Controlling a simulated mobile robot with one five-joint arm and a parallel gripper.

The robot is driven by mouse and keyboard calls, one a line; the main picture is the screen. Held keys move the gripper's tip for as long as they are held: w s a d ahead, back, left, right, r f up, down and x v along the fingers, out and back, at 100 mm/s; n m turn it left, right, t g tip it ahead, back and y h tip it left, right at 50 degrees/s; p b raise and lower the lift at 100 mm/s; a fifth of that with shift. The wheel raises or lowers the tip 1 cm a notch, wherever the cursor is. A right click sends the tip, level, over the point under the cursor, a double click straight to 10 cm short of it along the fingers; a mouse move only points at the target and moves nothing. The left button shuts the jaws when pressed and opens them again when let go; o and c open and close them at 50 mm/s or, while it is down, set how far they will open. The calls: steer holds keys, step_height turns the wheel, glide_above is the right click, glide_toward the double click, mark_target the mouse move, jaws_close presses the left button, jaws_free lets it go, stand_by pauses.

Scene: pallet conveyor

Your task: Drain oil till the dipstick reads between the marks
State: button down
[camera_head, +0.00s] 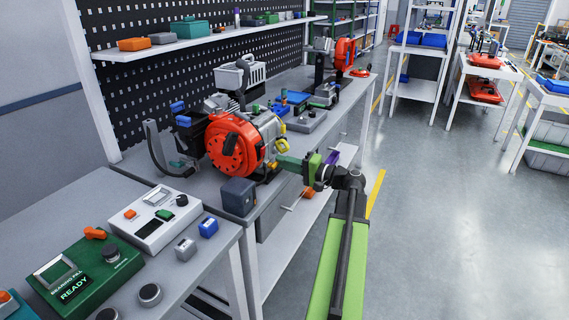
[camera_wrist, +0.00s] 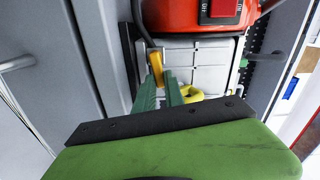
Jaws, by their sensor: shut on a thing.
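An engine with a round red-orange cover (camera_head: 234,146) stands on the grey bench; its red housing (camera_wrist: 195,14) fills the top of the wrist view. My gripper (camera_head: 279,162) reaches its lower right side, and its green fingers (camera_wrist: 158,85) are shut on a narrow yellow part (camera_wrist: 155,66) against the grey engine block. I cannot tell whether this is the drain lever or another fitting. A yellow ring-shaped part (camera_wrist: 191,94) sits just right of the fingers. The dipstick's marks and any oil level cannot be made out.
A dark blue-grey box (camera_head: 238,196) stands at the bench's front edge near my arm. A green READY panel (camera_head: 85,270) and a white control box (camera_head: 155,218) lie on the nearer bench. Open floor (camera_head: 420,220) is to the right.

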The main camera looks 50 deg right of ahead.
steer(key=shift+f+m, duration=0.3)
steer(key=shift+m, duration=0.7)
steer(key=c, duration=1.4)
jaws_free()
steer(key=shift+c, duration=0.2)
